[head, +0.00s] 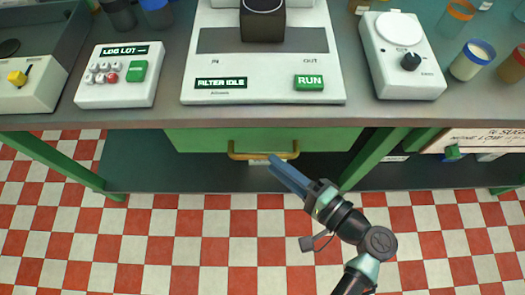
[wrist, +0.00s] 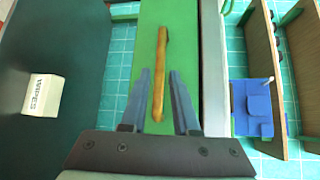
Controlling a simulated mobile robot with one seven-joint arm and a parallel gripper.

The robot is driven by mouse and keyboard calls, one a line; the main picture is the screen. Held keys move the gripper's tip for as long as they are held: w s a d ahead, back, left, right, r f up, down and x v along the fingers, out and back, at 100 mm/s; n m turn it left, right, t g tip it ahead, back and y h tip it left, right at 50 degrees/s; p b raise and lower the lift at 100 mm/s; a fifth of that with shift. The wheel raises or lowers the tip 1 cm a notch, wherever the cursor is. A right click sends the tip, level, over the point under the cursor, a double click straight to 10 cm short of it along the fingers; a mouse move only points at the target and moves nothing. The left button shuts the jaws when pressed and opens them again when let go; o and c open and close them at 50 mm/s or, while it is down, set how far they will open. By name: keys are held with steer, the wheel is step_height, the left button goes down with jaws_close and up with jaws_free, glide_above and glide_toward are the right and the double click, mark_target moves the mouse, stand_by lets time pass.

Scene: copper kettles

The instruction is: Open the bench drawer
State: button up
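The bench drawer (head: 200,141) has a green front below the bench top and looks shut. Its brass bar handle (head: 240,155) runs across the front. In the wrist view the handle (wrist: 160,60) stands upright in the picture against the green drawer front (wrist: 185,40). My gripper (head: 271,160) is at the handle, its blue-grey fingers pointing at the drawer. In the wrist view my gripper (wrist: 159,75) is open, with one finger on each side of the handle's line. There is a gap on both sides, and I see no contact.
The bench top (head: 170,118) overhangs the drawer and carries a machine with a RUN button (head: 309,82), a keypad box (head: 118,75) and a scale (head: 402,60). A green bench leg (head: 370,160) stands right of the drawer. A WIPES box (wrist: 43,93) is at left. The checkered floor (head: 180,240) in front is clear.

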mark_target(263, 154)
steer(key=x, duration=0.5)
jaws_close()
stand_by(1.4)
